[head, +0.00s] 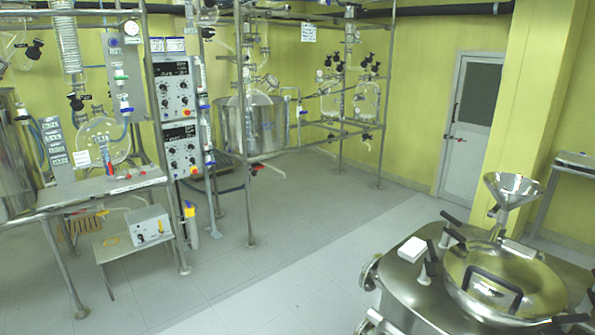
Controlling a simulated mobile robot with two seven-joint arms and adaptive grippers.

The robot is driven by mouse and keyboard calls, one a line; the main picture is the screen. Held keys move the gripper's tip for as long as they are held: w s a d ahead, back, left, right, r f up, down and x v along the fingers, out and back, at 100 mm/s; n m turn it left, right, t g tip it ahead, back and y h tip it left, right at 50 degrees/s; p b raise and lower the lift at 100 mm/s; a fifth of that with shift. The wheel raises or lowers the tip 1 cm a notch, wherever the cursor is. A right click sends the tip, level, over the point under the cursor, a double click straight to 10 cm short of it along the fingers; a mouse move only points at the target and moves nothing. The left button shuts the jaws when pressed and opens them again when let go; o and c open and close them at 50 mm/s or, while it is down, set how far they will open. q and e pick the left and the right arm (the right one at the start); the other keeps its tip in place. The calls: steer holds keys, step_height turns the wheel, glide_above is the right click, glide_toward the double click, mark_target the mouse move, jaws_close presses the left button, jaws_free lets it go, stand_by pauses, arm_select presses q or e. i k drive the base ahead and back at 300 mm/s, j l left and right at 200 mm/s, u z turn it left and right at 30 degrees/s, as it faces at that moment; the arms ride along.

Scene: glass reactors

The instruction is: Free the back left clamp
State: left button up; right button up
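A steel vessel (405,288) stands at the lower right, with a round domed lid (540,285) on top. A black bar handle (495,284) crosses the lid. Several black-handled clamps sit around the lid's left and back rim: one upright at the left (431,257), and one with its handle slanting at the back left (453,217). Another black handle (453,233) lies just below that one. I cannot tell from here whether each clamp is fastened. Neither of my grippers shows in the head view, and nothing touches the clamps.
A steel funnel (513,188) rises behind the lid. A white block (411,248) lies on the vessel top at the left. Grey floor (290,250) is clear left of the vessel. Reactor frames and a control tower (178,120) stand at the left; a door (470,125) is at the back.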

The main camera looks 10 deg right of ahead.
mark_target(448, 229)
steer(key=z, duration=1.25)
steer(key=i+j+u, duration=0.2)
steer(key=j+u, duration=0.25)
steer(key=i+j+u, duration=0.55)
steer(key=u, duration=0.3)
steer(key=i+j+u, duration=0.15)
steer(key=i+j, duration=0.15)
steer(key=i, duration=0.2)
steer(key=i+j+u, duration=0.15)
steer(key=i, duration=0.4)
steer(key=i+j+u, duration=0.15)
steer(key=i, duration=0.35)
steer(key=i+l+z, duration=0.1)
steer(key=i+z, duration=0.2)
steer(key=z, duration=0.2)
steer(key=i+z, duration=0.3)
steer(key=z, duration=0.2)
steer(key=i+z, duration=0.3)
steer(key=z, duration=0.15)
steer(key=i+j+z, duration=0.25)
steer(key=z, duration=0.25)
